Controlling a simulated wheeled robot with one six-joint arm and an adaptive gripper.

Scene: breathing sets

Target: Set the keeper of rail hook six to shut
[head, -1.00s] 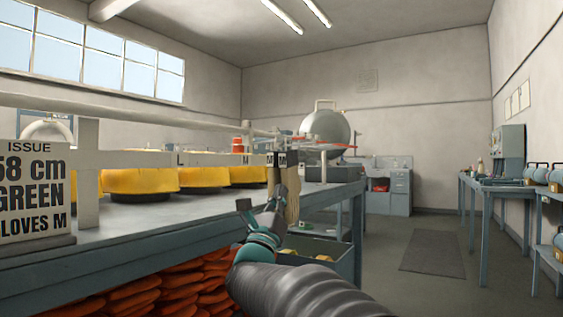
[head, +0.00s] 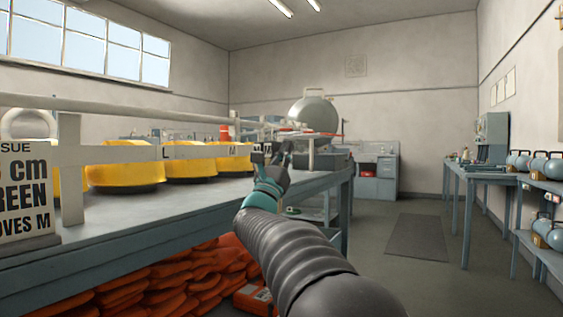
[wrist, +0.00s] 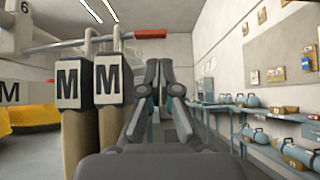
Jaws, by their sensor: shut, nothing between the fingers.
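In the wrist view a rail marker with the figure 6 (wrist: 24,7) is at the top left. A grey rod with a red end, seemingly the keeper (wrist: 150,33), reaches right from below it, above the tags. I cannot tell whether it is shut. Two white M tags (wrist: 108,79) hang side by side from hooks, with tan hanging lengths beneath. My gripper (wrist: 158,66) is shut and empty, right of the tags and below the red end in the picture. In the head view my gripper (head: 284,150) is at the rail's far end, partly hiding the hanging items.
A pale rail (head: 120,107) runs above the blue-grey bench (head: 120,216), which bears yellow round units (head: 190,168). A sign (head: 26,190) stands at left. Orange bags (head: 190,275) lie below. Open floor (head: 400,270) lies to the right, before another bench (head: 468,178).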

